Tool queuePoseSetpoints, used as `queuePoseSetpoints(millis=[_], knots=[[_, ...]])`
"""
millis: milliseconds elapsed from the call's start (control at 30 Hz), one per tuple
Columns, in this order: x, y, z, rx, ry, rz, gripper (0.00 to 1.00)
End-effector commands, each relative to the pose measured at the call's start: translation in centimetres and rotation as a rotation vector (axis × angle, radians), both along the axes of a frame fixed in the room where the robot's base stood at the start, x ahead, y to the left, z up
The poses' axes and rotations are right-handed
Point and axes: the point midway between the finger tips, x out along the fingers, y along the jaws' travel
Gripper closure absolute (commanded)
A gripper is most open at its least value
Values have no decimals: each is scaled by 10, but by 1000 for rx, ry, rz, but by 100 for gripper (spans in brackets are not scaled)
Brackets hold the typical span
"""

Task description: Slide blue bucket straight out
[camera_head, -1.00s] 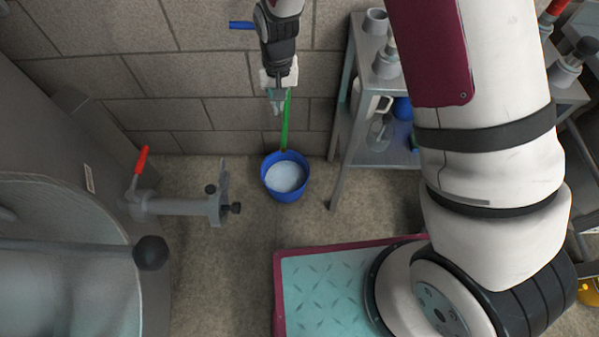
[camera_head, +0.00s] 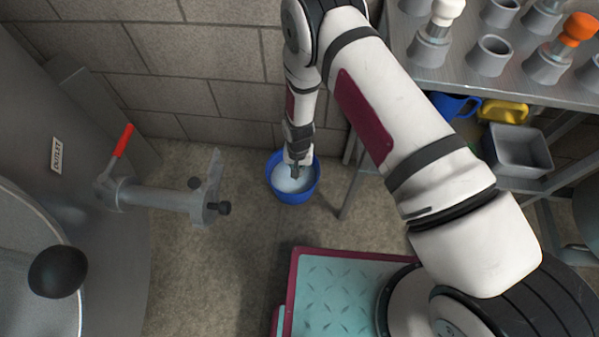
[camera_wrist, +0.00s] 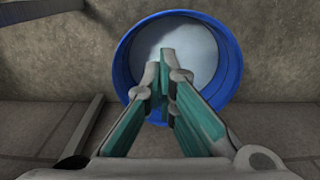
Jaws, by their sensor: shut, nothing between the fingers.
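The blue bucket (camera_head: 292,198) stands on the floor near the wall, between the tank outlet and the shelf rack. It has a whitish liquid or pale fill inside. My gripper (camera_head: 295,172) points down over the bucket in the head view and covers part of its opening. In the wrist view the bucket (camera_wrist: 232,75) is seen from above, with its round rim showing. My gripper (camera_wrist: 166,62) is shut and empty there, its tips in front of the pale inside. I cannot tell whether the tips are above or inside the rim.
A grey outlet pipe and valve (camera_head: 160,199) with a red lever (camera_head: 123,140) juts from the tank at left. A metal shelf rack (camera_head: 450,84) with bottles and containers stands at right. A teal tread plate with a maroon edge (camera_head: 345,290) lies in front. Floor left of it is clear.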

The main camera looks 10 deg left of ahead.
Motion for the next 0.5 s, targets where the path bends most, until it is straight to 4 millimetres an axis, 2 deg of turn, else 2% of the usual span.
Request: queuePoseSetpoints(millis=[33, 500], knots=[[-1, -1, -15, -1, 2, 0, 100], [0, 0, -108, 0, 1, 0, 100]])
